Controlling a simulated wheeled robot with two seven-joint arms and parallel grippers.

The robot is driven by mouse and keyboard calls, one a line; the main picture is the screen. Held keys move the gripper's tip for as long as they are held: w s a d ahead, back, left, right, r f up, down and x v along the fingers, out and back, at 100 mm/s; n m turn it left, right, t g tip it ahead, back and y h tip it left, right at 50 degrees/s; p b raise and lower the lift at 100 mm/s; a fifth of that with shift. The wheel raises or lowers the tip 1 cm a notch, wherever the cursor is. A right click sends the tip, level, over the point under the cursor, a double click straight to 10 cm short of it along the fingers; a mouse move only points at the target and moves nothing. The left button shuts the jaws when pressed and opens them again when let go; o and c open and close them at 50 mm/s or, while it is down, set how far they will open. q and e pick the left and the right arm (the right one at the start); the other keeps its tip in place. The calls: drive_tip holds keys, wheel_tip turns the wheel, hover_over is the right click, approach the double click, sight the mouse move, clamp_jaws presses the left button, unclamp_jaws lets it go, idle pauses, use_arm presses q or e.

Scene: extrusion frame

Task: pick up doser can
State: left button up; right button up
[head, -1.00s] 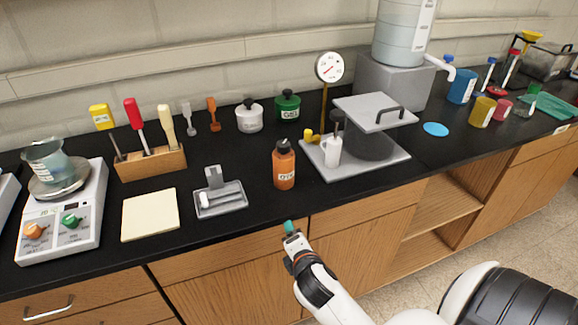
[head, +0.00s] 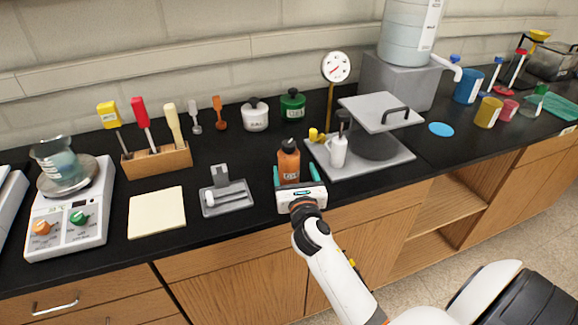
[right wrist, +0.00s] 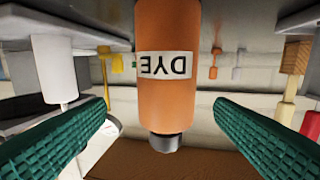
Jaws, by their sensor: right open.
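No label reading "doser" can be made out. An orange can with a dark cap (head: 289,160) stands upright near the counter's front edge. In the right wrist view the orange can (right wrist: 166,95) appears upside down, its label reading "DYE". My right gripper (head: 296,176) is open, with one green finger on each side of the orange can. In the right wrist view gaps show between both fingers and the can, so it is not gripped. The lower fingers and the can's base are partly hidden by the gripper body in the head view. My left gripper is not in view.
A white bottle (head: 338,152) and a press with a grey plate (head: 385,111) stand right of the can. A grey tray (head: 228,205) lies to its left. White (head: 255,116) and green (head: 292,106) pots stand behind. A dial gauge (head: 336,68) rises behind right.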

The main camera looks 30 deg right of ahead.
sight(292, 166)
drive_tip(key=shift+x, duration=1.1)
drive_tip(key=shift+w+d+r+p, duration=0.1)
drive_tip(key=shift+w+p, duration=0.2)
drive_tip(key=shift+w, duration=0.25)
drive_tip(key=x, duration=0.4)
drive_tip(key=shift+w+p, duration=0.25)
drive_tip(key=shift+p, duration=0.1)
drive_tip(key=shift+s, duration=0.1)
drive_tip(key=c, duration=1.1)
